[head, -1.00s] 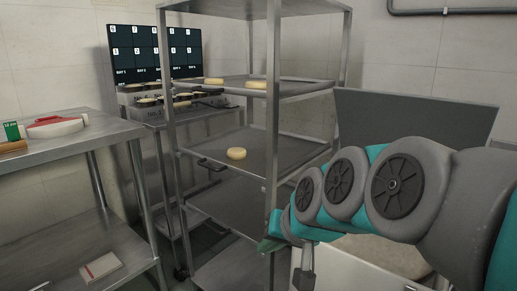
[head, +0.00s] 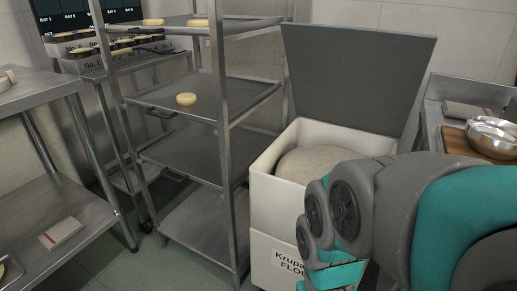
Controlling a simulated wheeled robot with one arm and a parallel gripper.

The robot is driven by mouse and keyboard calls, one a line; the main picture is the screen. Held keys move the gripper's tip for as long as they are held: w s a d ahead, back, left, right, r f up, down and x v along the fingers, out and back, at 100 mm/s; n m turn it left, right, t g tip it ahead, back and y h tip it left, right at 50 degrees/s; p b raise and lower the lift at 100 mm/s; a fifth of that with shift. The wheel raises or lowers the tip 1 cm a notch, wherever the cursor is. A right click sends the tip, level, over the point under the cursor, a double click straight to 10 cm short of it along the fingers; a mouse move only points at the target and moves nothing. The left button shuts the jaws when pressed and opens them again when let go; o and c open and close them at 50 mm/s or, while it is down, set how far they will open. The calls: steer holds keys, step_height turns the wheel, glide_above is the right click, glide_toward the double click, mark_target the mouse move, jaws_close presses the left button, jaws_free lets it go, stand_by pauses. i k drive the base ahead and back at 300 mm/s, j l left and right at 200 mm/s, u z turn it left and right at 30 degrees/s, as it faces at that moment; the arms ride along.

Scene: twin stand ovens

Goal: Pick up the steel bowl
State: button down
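The steel bowl (head: 493,136) is at the right edge of the head view, partly cut off by the frame. It is shiny and stands upright on or over a brown wooden board (head: 456,143) on a steel table. My teal and grey arm fills the lower right, in front of and below the bowl in the picture. My gripper's fingers do not show; the arm's far end points down in front of the flour bin.
A white flour bin (head: 262,190) with its grey lid (head: 357,75) raised stands in the middle. A steel rack (head: 222,150) with round dough pieces is left of it. A steel table (head: 20,96) is at far left. Some floor shows between table and rack.

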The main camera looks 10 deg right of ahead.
mark_target(496, 140)
steer(key=z, duration=1.7)
